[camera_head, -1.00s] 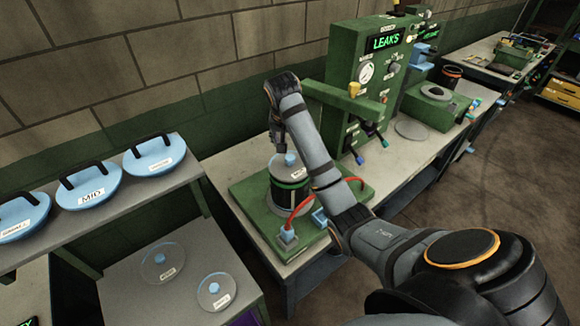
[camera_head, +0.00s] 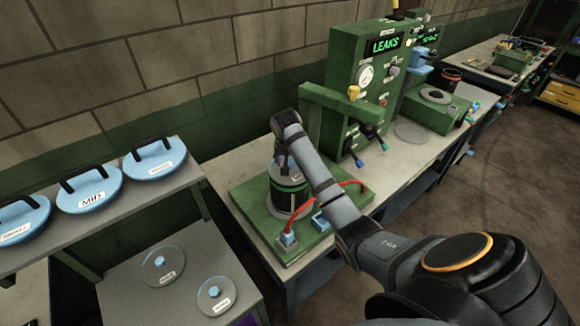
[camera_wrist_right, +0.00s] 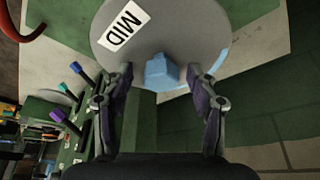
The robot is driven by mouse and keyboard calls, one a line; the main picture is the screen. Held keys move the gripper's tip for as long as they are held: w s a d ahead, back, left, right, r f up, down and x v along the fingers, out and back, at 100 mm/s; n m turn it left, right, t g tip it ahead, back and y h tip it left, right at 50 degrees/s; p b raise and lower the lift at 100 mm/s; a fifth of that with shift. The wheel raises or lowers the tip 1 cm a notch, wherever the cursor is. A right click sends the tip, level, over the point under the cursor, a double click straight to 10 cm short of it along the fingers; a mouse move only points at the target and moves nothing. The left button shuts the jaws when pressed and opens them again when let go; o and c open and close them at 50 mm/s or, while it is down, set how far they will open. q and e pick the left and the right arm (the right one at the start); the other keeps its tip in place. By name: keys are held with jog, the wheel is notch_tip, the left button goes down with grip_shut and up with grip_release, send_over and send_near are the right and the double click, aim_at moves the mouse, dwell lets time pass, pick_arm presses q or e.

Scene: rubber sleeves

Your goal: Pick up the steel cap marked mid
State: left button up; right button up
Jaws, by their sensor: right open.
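The steel cap marked MID (camera_wrist_right: 185,22) is a grey disc with a white label and a blue knob (camera_wrist_right: 161,70). It lies on top of a dark, green-banded cylinder (camera_head: 288,190) on the green base; in the head view my arm mostly hides the cap. My right gripper (camera_wrist_right: 160,78) is open above the cap, with its fingers on either side of the knob; I cannot tell whether they touch it. In the head view the right gripper (camera_head: 281,160) points down at the cylinder top. My left gripper is not in view.
Blue lids with black handles, one also marked MID (camera_head: 88,190), lie on the left shelf. Two grey caps with blue knobs (camera_head: 163,264) (camera_head: 214,295) lie below. A red hose (camera_head: 325,187) curves beside the cylinder. The green LEAKS panel (camera_head: 372,75) stands behind.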

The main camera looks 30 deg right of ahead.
grip_shut()
dwell(0.3)
jog(key=shift+r+b, duration=0.2)
jog(key=shift+b, duration=0.2)
notch_tip(320, 180, up, 2)
jog(key=b, duration=0.2)
jog(key=shift+w+b, duration=0.1)
jog(key=shift+b, duration=0.25)
jog(key=s+d+r+b, duration=0.2)
jog(key=s+d+r, duration=0.5)
jog(key=d+r, duration=0.3)
jog(key=shift+d+r, duration=0.25)
jog(key=shift+d, duration=0.8)
